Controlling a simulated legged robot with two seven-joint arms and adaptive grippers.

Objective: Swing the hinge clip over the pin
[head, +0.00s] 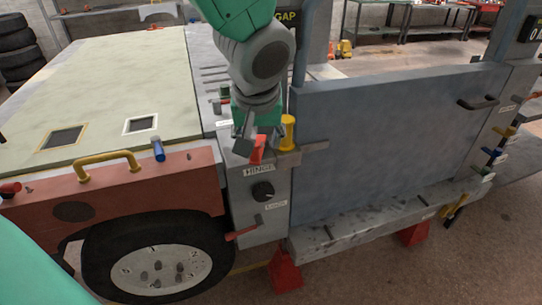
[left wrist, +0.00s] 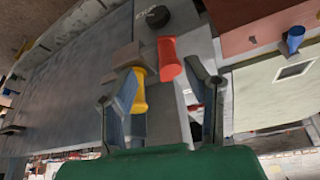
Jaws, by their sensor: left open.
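A red piece (head: 258,151), apparently the hinge clip, stands above the HINGE label (head: 258,170) on the grey post. A yellow spool-shaped piece (head: 288,133), apparently the pin, stands just right of it by a grey bracket. My left gripper (head: 260,143) points down over the red piece and partly hides it. In the left wrist view, the red piece (left wrist: 169,58) lies beyond and between the open fingertips (left wrist: 162,72). The yellow piece (left wrist: 139,90) is close beside one finger; whether they touch I cannot tell. The gripper looks empty. My right gripper is not in view.
A blue-grey panel (head: 390,145) with a dark handle stands right of the post. A black knob (head: 263,191) and red lever (head: 242,233) are below the label. Left are a red fender (head: 150,187) with a yellow handle (head: 107,165), a blue peg (head: 158,149) and a tyre.

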